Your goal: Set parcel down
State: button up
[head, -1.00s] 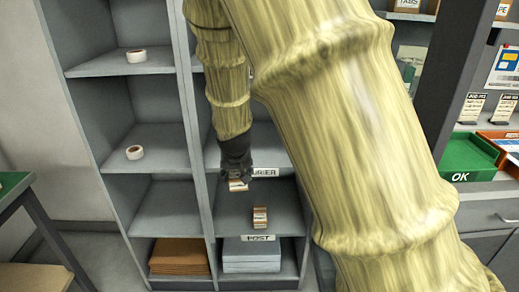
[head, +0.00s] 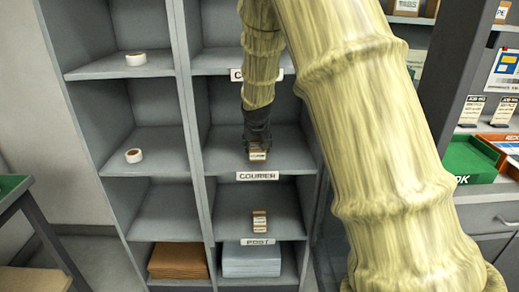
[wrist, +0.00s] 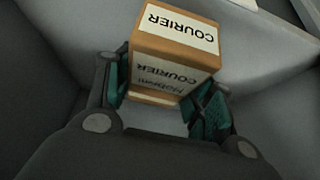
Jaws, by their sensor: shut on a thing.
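My gripper (head: 257,145) is shut on a small brown parcel (head: 257,155) in the compartment above the COURIER label (head: 257,176). In the wrist view the parcel (wrist: 172,58) sits between the two teal-padded fingers, with white COURIER labels on two faces. It looks low, close to the grey shelf board (head: 300,160); I cannot tell whether it touches. Part of the parcel is hidden by the fingers.
A similar parcel (head: 260,221) stands in the compartment below, above the POST label (head: 262,241). White tape rolls (head: 134,156) sit in the left column. A divider (head: 192,130) runs left of my gripper. A green tray (head: 470,160) is at right.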

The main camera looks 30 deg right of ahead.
jog(key=shift+w+d, duration=0.85)
jog(key=shift+d, duration=0.15)
jog(key=shift+w+d+f, duration=0.1)
jog(key=shift+d+f, duration=0.05)
jog(key=shift+f, duration=0.1)
notch_tip(320, 180, down, 3)
jog(key=shift+f, duration=0.15)
jog(key=o, duration=1.1)
jog(key=shift+f, duration=0.1)
jog(key=shift+o, duration=0.3)
